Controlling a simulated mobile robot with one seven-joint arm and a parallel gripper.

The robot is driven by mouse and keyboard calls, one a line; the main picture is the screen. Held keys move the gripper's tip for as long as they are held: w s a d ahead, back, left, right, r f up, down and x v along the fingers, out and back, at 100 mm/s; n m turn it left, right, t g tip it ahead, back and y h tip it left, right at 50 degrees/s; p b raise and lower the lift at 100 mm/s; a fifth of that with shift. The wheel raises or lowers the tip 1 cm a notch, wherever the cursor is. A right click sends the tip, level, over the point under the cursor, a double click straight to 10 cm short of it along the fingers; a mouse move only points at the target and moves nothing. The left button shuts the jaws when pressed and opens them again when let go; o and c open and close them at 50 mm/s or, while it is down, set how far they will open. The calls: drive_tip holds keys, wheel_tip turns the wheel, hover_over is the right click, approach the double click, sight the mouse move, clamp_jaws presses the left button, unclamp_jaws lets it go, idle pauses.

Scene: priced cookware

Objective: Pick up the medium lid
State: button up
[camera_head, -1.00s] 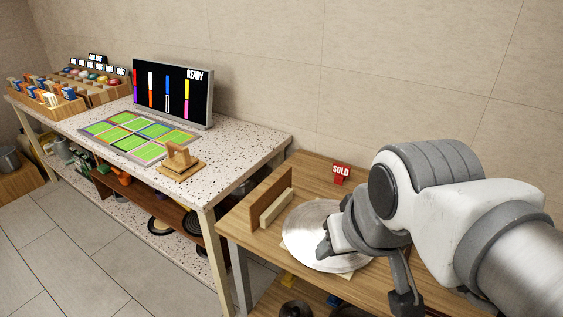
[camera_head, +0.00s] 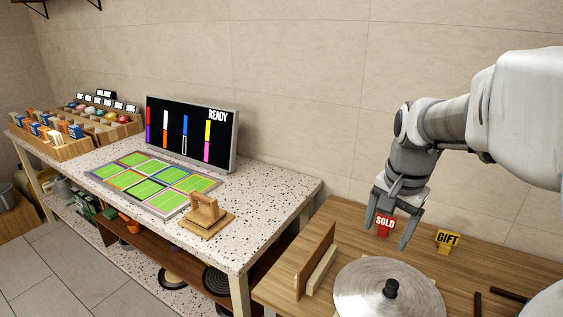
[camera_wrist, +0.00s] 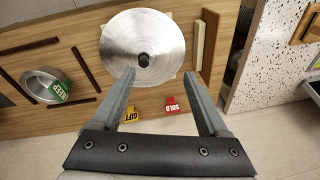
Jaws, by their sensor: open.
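A round brushed-metal lid (camera_head: 362,292) with a black knob (camera_head: 391,287) lies on the wooden table at the lower right of the head view. It also shows whole in the wrist view (camera_wrist: 143,35), with its knob (camera_wrist: 144,60) near the middle. My gripper (camera_head: 390,240) is open and empty, raised above the table behind the lid, fingers pointing down. In the wrist view its two fingertips (camera_wrist: 160,75) are apart, with the knob between and a little beyond them. Nothing touches the lid.
A wooden rack (camera_head: 316,262) stands left of the lid. Red SOLD (camera_head: 385,225) and yellow GIFT (camera_head: 447,240) signs stand behind it. A speckled counter (camera_head: 285,205) holds a screen (camera_head: 190,133).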

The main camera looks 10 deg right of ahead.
drive_tip(key=w+d+f+m+g, duration=0.1)
drive_tip(key=w+d+f+m, duration=0.2)
drive_tip(key=w+d+f, duration=0.15)
drive_tip(key=m+g, duration=0.1)
drive_tip(key=m, duration=0.3)
hover_over(393, 282)
wheel_tip(393, 282, down, 5)
drive_tip(key=f, duration=0.4)
drive_tip(key=f+b, duration=0.1)
drive_tip(key=f, duration=0.6)
drive_tip(key=shift+s+d+f+b, duration=0.1)
drive_tip(key=shift+s+f+b, duration=0.25)
drive_tip(key=shift+s, duration=0.05)
drive_tip(key=shift+w+f, duration=0.2)
drive_tip(key=shift+f, duration=1.15)
drive_tip(key=shift+w+f, duration=0.15)
drive_tip(key=shift+f, duration=1.2)
clamp_jaws()
